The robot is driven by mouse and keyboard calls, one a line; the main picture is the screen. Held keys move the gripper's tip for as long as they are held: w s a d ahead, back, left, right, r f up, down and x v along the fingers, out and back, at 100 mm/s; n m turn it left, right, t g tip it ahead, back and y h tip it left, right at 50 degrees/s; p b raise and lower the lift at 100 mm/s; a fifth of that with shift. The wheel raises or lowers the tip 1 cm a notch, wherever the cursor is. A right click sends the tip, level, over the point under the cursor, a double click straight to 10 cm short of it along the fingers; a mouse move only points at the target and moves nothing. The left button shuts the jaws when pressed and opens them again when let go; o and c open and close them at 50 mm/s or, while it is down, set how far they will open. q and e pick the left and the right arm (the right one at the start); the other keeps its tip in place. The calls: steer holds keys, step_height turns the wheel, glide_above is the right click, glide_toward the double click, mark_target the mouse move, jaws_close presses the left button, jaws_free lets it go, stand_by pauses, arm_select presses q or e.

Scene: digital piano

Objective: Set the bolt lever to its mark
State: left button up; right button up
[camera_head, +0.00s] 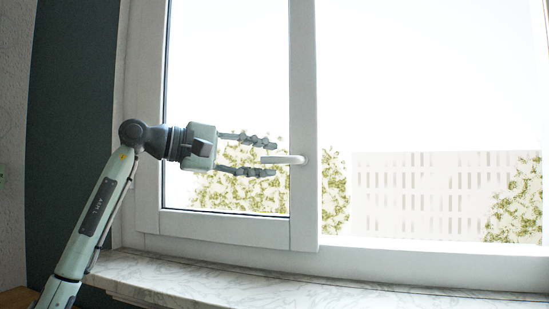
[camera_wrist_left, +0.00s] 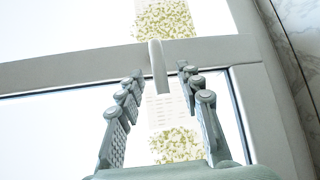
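The bolt lever is a white window handle (camera_head: 283,160) on the upright frame of the window sash. It lies level, its free end toward the left. It also shows in the left wrist view (camera_wrist_left: 158,66). My left gripper (camera_head: 268,157) is open, one finger above and one below the lever's free end. In the left wrist view my left gripper (camera_wrist_left: 161,70) has its fingertips on either side of the lever, with visible gaps. I cannot make out a mark for the lever. My right gripper is not in view.
The white window sash (camera_head: 220,228) stands behind my left gripper and looks shut. A marble-patterned sill (camera_head: 230,285) runs below it, with no objects seen on it. A dark wall strip (camera_head: 75,110) is at the left. Trees and a building show outside.

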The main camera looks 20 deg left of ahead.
arm_select(q)
steer(key=shift+x, duration=1.4)
jaws_close()
